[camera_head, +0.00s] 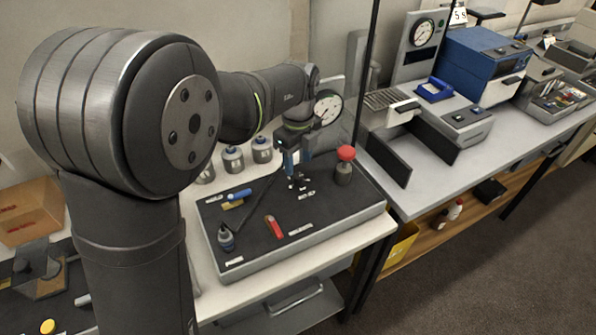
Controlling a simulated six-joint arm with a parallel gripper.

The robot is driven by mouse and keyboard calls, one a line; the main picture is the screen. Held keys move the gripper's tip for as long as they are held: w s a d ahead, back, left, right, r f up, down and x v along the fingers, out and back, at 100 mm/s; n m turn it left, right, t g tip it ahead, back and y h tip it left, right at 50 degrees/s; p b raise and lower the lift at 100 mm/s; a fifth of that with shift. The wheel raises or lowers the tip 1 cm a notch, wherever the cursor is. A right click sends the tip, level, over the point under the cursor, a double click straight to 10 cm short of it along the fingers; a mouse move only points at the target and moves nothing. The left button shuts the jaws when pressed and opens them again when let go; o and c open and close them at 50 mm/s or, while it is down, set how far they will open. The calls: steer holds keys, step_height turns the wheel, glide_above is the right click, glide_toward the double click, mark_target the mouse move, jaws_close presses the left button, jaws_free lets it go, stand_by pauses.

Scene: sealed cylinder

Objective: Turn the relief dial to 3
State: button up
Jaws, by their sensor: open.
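My gripper (297,183) is open, pointing down low over the dark top of a grey-edged board (322,225). No held object can be made out. A grey post with a red round cap (346,153) stands upright just right of my gripper, apart from it. A round white gauge (328,107) with a dark rim stands behind my gripper, partly hidden by my arm. I cannot tell which part is the relief dial; no dial marked with a 3 can be read.
On the board lie a red tool (273,227), a blue-and-yellow item (236,197) and a small dark bottle (226,237). Several grey canisters (262,149) stand behind it. A thin dark post (366,70) rises behind right. A second bench (470,150) holds equipment.

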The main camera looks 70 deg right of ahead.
mark_target(298, 175)
steer(key=shift+f, duration=2.35)
steer(key=c, duration=1)
